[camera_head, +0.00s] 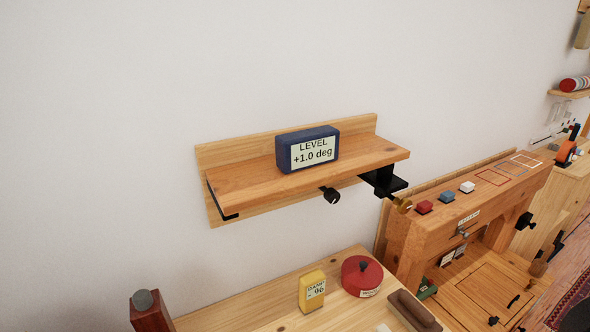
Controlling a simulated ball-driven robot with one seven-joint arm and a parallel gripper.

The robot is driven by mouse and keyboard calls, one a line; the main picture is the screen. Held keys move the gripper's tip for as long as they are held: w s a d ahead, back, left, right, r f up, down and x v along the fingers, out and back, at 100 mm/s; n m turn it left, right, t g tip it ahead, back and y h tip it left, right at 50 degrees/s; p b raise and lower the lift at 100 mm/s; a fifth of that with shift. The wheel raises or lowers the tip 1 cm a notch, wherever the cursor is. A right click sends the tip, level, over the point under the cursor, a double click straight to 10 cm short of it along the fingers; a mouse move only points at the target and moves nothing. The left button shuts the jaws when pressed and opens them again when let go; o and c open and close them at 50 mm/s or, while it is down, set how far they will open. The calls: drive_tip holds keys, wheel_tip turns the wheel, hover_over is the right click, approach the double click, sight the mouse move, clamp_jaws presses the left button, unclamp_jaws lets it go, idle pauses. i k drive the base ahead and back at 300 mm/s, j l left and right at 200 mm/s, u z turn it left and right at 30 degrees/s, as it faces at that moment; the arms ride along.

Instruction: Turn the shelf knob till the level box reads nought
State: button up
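A wooden shelf (240,186) is fixed to a pale wooden backboard on the wall. A dark blue level box (328,136) stands on it, and its white face reads "LEVEL +1.0 deg". A black knob (331,195) sticks out below the shelf's front edge. I cannot tell for sure which of the two is the shelf knob.
Below the shelf is a wooden bench top (255,307) with a yellow box (312,290) and a red round tin (362,276). A wooden bench (420,232) with red, blue and white blocks stands close to the right. The wall left of the shelf is bare.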

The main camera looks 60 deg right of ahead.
sight(404, 205)
drive_tip(key=k+l+u, duration=0.15)
drive_tip(key=k+z, duration=0.1)
drive_tip(key=z, duration=0.3)
drive_tip(key=k+l+z, duration=0.1)
drive_tip(key=z, duration=0.3)
drive_tip(key=l+z, duration=0.15)
drive_tip(key=z, duration=0.25)
drive_tip(key=i, duration=0.4)
drive_tip(key=k, duration=0.5)
